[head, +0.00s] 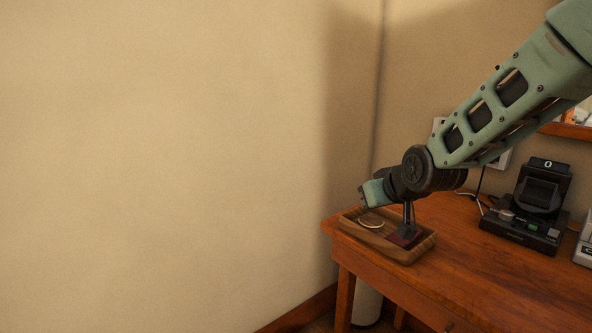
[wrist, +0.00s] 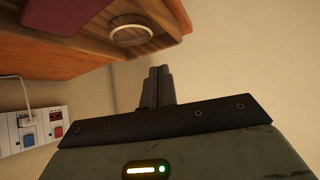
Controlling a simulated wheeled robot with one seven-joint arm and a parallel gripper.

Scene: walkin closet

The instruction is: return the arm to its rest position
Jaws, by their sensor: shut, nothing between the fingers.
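My green arm (head: 510,95) reaches in from the upper right in the head view, bent down over a wooden tray (head: 418,254) on the table. My gripper (head: 408,222) points down at the tray, its fingers shut with nothing between them. The shut fingers also show in the wrist view (wrist: 158,86). A dark red item (head: 404,238) lies in the tray by the fingertips; I cannot tell whether they touch it. A pale ring-shaped item (head: 371,222) lies at the tray's left side and also shows in the wrist view (wrist: 132,32).
The wooden table (head: 500,285) runs to the right, with a black instant camera (head: 528,215) on it. A wall socket panel (wrist: 38,130) with a plugged-in cable is on the wall. A pale cylinder (head: 367,303) stands under the table. Bare wall fills the left.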

